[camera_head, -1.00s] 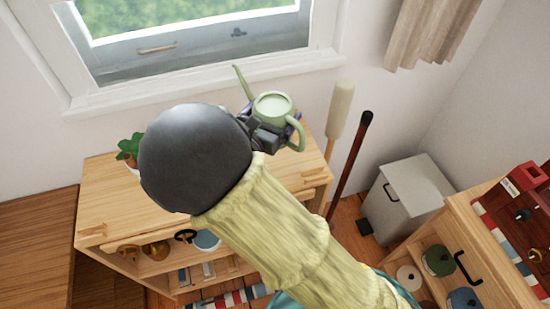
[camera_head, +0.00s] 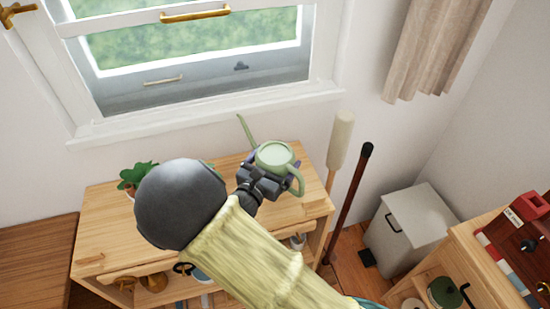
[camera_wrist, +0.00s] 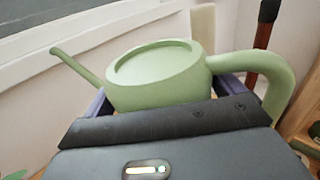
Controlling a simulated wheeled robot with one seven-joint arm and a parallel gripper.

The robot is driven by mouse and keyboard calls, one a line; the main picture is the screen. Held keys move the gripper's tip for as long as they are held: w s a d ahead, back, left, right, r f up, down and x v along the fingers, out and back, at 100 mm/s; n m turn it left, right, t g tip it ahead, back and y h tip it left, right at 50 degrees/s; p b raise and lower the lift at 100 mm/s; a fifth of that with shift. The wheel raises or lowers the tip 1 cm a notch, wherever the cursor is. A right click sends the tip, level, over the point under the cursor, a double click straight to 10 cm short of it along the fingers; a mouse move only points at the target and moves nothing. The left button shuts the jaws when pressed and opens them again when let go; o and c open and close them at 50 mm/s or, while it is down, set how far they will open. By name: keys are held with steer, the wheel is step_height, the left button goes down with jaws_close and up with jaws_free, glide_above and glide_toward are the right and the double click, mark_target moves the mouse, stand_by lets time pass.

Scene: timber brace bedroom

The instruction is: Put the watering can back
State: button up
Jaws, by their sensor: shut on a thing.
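The light green watering can (camera_head: 277,156) is upright at the back right of the wooden shelf unit's top (camera_head: 105,217), below the window. Its long spout points up and left, and its handle is on the right. My gripper (camera_head: 268,172) is shut on the can's body. In the wrist view the can (camera_wrist: 160,75) sits between my two purple-edged fingers (camera_wrist: 165,100), its lower part hidden by my gripper. I cannot tell whether its base touches the top.
A potted plant (camera_head: 136,176) stands at the shelf top's left, beside my arm. A pale roller-like tool (camera_head: 341,140) and a dark pole (camera_head: 350,200) lean right of the unit. A grey bin (camera_head: 410,228) stands further right. The window sill (camera_head: 210,115) is behind.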

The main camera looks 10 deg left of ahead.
steer(key=shift+f, duration=2)
steer(key=shift+f, duration=0.15)
steer(key=o, duration=1.5)
steer(key=shift+f, duration=0.1)
steer(key=shift+o, duration=0.2)
steer(key=shift+r, duration=0.2)
steer(key=b+v, duration=0.1)
steer(key=v, duration=1.1)
steer(key=shift+s+b, duration=0.1)
steer(key=shift+b, duration=0.2)
steer(key=shift+f, duration=0.1)
